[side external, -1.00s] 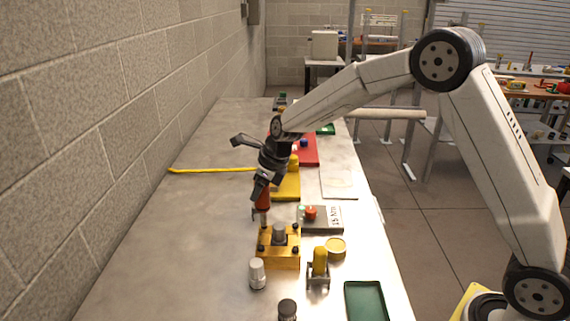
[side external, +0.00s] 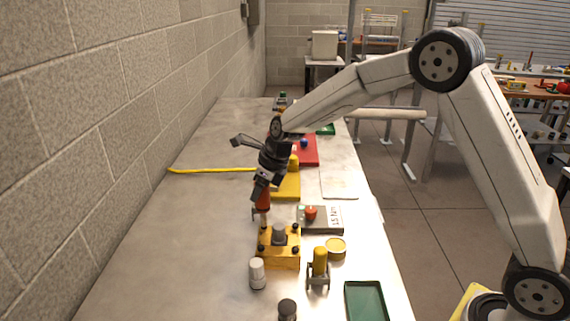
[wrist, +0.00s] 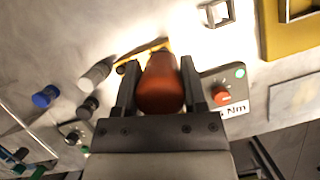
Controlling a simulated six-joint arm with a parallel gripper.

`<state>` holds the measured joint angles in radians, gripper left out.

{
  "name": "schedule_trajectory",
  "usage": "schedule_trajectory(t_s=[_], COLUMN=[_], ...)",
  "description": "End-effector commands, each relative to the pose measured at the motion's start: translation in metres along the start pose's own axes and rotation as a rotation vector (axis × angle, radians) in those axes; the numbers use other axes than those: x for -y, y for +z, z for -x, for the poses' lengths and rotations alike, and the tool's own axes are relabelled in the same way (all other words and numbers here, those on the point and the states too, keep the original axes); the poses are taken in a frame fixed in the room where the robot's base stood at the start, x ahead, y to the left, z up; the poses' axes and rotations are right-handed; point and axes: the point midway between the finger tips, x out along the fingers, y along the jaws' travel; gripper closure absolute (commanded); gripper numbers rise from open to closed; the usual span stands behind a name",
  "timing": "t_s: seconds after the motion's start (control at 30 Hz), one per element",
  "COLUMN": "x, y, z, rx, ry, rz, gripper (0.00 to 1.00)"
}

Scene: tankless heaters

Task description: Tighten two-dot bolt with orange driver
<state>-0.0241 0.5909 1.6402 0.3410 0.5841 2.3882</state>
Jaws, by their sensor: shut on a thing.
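My gripper (side external: 261,193) is shut on the orange driver (side external: 264,201), which stands close to upright below it. In the wrist view the rounded orange handle (wrist: 161,88) sits between both fingers. The yellow block (side external: 285,262) with dark bolts at its corners and a grey cylinder in its middle stands on the bench. The driver's lower end is at the block's far left corner. The tip and the bolt under it are too small to tell whether they touch. Dot marks on the bolts cannot be made out.
A grey box with a red knob (side external: 311,212) and an Nm label stands right of the driver. A white-grey cylinder (side external: 257,274), a black cylinder (side external: 287,310), a yellow-topped holder (side external: 319,265) and a green tray (side external: 350,302) are near.

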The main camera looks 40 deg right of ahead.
Motion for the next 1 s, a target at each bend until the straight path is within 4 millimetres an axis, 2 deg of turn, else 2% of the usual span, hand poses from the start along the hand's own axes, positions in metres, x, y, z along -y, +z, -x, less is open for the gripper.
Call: schedule_trajectory(t_s=[0.33,1.0], x=[0.000,0.000], y=[0.000,0.015], z=[0.002,0.036], rx=[-0.002,0.002], ry=[0.001,-0.001], rz=[0.000,0.001], gripper=[1.00,1.00])
